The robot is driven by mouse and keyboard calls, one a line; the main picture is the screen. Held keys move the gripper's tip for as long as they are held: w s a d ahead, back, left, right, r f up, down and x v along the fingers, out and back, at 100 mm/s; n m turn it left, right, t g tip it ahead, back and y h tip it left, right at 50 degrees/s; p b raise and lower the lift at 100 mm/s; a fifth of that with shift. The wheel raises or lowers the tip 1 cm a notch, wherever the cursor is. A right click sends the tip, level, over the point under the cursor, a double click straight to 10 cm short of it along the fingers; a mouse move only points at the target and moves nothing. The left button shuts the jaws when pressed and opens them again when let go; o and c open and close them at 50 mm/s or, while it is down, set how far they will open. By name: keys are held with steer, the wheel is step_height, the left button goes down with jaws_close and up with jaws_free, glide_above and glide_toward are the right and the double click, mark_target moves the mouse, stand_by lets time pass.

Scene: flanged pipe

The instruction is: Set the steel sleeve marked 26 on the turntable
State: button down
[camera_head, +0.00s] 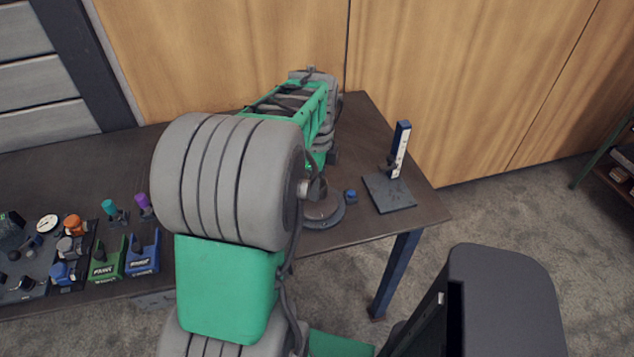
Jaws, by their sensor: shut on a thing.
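The turntable (322,213), a low round disc with a brownish top and dark rim, stands near the table's front edge, right of my large grey arm joint. My arm covers its left and back parts. My gripper's fingers are hidden behind my own arm, whose end reaches over the table close to the turntable. I cannot make out the steel sleeve marked 26 or any marking 26. A small grey metal piece shows beside my arm joint just above the turntable in the picture; I cannot tell what it is.
A small blue knob (351,196) sits right of the turntable. A dark stand with a blue and white upright (401,150) is farther right. Green (107,262) and blue (143,254) holders and a dark tray (28,252) of parts lie at the left. The back right tabletop is clear.

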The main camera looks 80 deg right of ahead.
steer(key=shift+f, duration=0.1)
steer(key=shift+f+b, duration=0.7)
steer(key=shift+f, duration=0.4)
steer(key=shift+f, duration=0.5)
steer(key=c, duration=0.7)
jaws_free()
steer(key=shift+c, duration=0.2)
steer(key=shift+o, duration=0.2)
steer(key=o, duration=0.3)
steer(key=shift+o, duration=0.2)
